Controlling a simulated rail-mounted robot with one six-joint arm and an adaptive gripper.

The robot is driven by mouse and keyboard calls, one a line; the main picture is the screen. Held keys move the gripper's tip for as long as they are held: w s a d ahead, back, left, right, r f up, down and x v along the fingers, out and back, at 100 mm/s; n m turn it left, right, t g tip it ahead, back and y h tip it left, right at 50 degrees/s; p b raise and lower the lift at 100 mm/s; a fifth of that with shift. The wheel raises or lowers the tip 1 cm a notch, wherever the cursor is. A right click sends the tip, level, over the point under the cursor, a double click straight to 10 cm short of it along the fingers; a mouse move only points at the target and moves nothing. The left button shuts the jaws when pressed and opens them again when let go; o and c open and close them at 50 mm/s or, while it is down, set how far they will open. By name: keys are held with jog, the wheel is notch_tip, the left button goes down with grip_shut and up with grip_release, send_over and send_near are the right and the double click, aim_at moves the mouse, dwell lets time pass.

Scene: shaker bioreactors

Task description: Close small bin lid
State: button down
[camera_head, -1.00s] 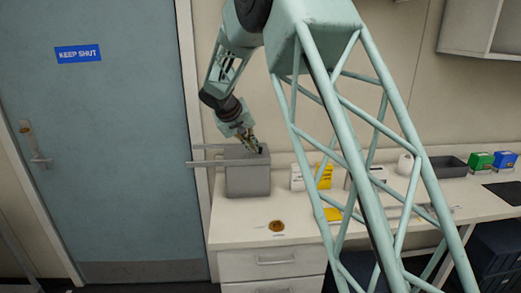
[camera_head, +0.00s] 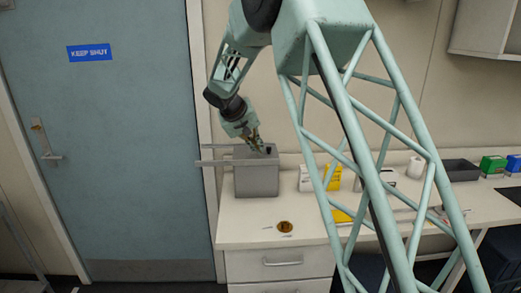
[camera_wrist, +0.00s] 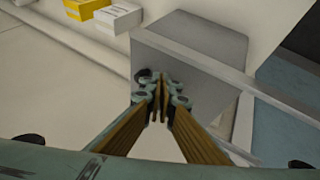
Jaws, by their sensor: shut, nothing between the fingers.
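The small bin (camera_head: 257,181) is a grey box standing on the left end of the white counter, beside the door. Flat grey pieces (camera_head: 215,162) stick out to the left from its top; I cannot tell whether they are its lid. In the wrist view the bin shows as grey faces (camera_wrist: 195,50) with a long pale strip running off to the right. My gripper (camera_head: 264,149) points down at the bin's top right. Its fingertips (camera_wrist: 160,92) are together and empty, close to or over the bin's edge. Contact cannot be told, and the fingers hide part of the bin.
A yellow and white box (camera_head: 333,177) stands right of the bin; a similar box (camera_wrist: 86,8) shows in the wrist view. A round amber item (camera_head: 284,226) lies on the counter in front. A dark tray (camera_head: 461,170) is farther right. The blue door (camera_head: 105,150) is at left.

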jog(key=shift+s+a+r, duration=0.1)
jog(key=shift+s+a, duration=0.1)
jog(key=shift+a, duration=0.4)
jog(key=shift+s+a+r, duration=0.1)
jog(key=shift+s+a, duration=0.05)
jog(key=shift+a, duration=0.4)
jog(key=p+v, duration=0.1)
jog(key=v, duration=0.8)
jog(key=shift+s+r, duration=0.15)
jog(key=shift+r, duration=0.05)
